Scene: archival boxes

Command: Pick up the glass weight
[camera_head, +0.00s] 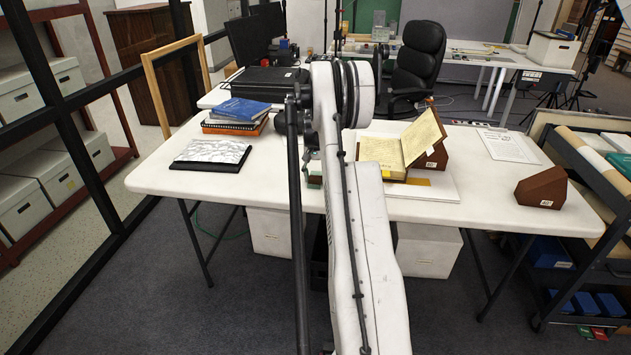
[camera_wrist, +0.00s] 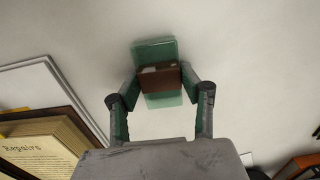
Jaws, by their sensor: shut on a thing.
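The glass weight (camera_wrist: 155,51) is a clear green block with a brown band across its middle, seen in the wrist view. My gripper (camera_wrist: 160,78) is shut on it, with one finger against each side of the brown band. The weight is over the white tabletop, and I cannot tell whether it touches it.
An open book (camera_head: 400,150) on a brown wedge lies right of my arm. A second brown wedge (camera_head: 541,188) stands near the table's right end. Stacked books (camera_head: 236,115) and a grey-patterned slab (camera_head: 210,153) lie left. The white table (camera_head: 170,181) has clear room at its front left.

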